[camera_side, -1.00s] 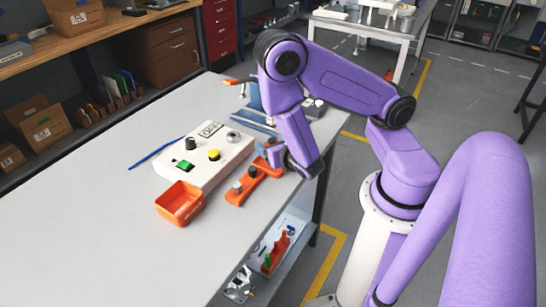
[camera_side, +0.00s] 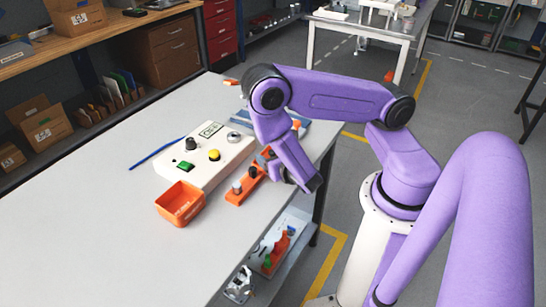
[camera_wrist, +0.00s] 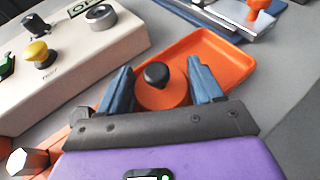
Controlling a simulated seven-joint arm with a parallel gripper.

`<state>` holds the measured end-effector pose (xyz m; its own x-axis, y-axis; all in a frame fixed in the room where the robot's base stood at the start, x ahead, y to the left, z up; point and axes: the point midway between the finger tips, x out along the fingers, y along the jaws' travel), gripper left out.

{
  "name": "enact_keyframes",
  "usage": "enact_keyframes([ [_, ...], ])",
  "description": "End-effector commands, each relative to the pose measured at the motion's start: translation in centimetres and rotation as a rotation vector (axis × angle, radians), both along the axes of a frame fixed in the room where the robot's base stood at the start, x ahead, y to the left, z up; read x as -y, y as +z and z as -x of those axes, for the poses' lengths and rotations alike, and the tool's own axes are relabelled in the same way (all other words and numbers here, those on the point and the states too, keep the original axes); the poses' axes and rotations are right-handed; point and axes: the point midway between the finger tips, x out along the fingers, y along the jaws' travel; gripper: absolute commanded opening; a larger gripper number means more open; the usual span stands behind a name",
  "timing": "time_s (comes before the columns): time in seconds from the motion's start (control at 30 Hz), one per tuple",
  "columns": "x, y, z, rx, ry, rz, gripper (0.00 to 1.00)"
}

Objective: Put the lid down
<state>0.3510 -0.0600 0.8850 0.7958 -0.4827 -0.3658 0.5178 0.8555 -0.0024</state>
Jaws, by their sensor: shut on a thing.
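In the wrist view an orange round lid (camera_wrist: 165,95) with a black knob (camera_wrist: 157,75) sits between the two blue fingers of my gripper (camera_wrist: 162,84). The gripper is shut on it. The lid is at the near edge of a shallow orange tray (camera_wrist: 240,80); whether it touches the tray I cannot tell. In the side view my gripper (camera_side: 290,180) is low at the table's right edge, right of the orange holder (camera_side: 240,190). My arm hides the lid there.
A white control box (camera_side: 205,150) with knobs and buttons stands left of the gripper. An orange bin (camera_side: 180,205) is in front of it. The table's front left is clear.

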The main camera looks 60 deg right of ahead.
Motion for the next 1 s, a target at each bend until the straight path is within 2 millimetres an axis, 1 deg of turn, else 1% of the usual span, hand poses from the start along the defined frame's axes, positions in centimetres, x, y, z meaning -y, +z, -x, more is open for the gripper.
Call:
enact_keyframes([
  [0.03, -0.1, -0.8, 0.1, -0.029, 0.005, 0.0, 0.36],
  [0.3, -0.1, -1.6, 0.1, -0.03, 0.004, 0.001, 0.36],
  [0.43, -0.1, -1.6, 0.1, -0.029, 0.003, 0.0, 0.36],
  [0.47, 0.0, -1.6, 0.1, -0.029, 0.003, 0.0, 0.75],
  [0.77, 0.0, -1.5, 0.1, -0.029, 0.001, -0.001, 0.76],
  [0.87, 0.0, -1.2, 0.1, -0.028, 0.001, -0.001, 0.76],
  [1.0, -0.3, -0.2, 0.3, -0.03, 0.008, -0.001, 0.76],
])
